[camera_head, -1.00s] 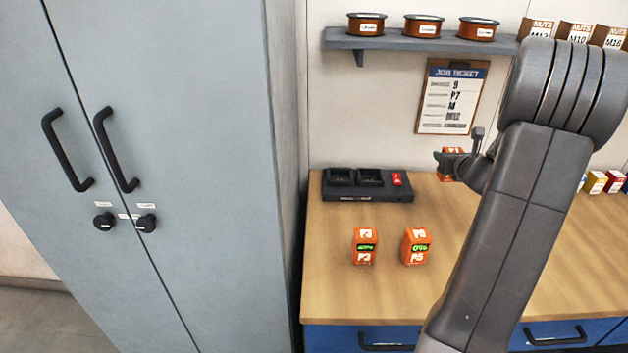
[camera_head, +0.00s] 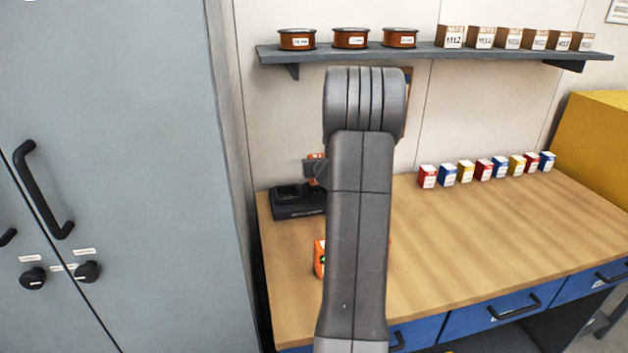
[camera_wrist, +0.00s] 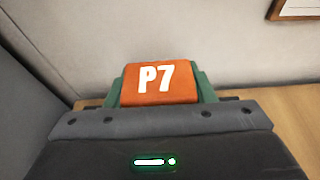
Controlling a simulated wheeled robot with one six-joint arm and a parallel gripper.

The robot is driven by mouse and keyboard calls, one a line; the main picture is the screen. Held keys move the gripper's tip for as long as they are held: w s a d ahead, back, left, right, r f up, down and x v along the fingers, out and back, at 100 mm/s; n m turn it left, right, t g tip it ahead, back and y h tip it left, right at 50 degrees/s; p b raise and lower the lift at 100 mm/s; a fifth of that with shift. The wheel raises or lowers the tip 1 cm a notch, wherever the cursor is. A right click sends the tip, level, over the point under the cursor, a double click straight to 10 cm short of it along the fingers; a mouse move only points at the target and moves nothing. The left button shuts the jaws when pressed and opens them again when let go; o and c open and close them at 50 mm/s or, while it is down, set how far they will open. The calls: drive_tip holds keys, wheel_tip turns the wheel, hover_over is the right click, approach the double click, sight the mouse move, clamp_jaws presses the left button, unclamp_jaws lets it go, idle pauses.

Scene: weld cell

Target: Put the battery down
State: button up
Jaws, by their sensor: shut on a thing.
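An orange battery marked P7 (camera_wrist: 158,84) sits between the green jaw pads of my gripper (camera_wrist: 160,92) in the wrist view. My gripper is shut on it. In the head view the gripper (camera_head: 314,170) and a sliver of the orange battery (camera_head: 316,156) show left of my arm, over the back of the bench by the black charger (camera_head: 293,202). The charger is partly hidden by my arm. Another orange battery (camera_head: 319,258) stands on the wooden bench (camera_head: 460,240), mostly hidden behind my arm. Whether the held battery touches anything below cannot be told.
A grey cabinet (camera_head: 120,150) stands close on the left. A wall shelf (camera_head: 430,53) with brown tins and small boxes runs above the bench. Several small coloured boxes (camera_head: 482,169) line the bench's back right. The bench's middle right is clear.

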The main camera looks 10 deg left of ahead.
drive_tip(key=shift+f+b, duration=0.4)
drive_tip(key=shift+f, duration=1.4)
drive_tip(key=shift+f, duration=0.2)
drive_tip(key=o, duration=1.3)
drive_tip(key=shift+s+r, duration=0.1)
drive_tip(key=shift+r, duration=0.15)
drive_tip(key=b+v, duration=0.2)
drive_tip(key=v, duration=1)
drive_tip(key=shift+a+f, duration=0.1)
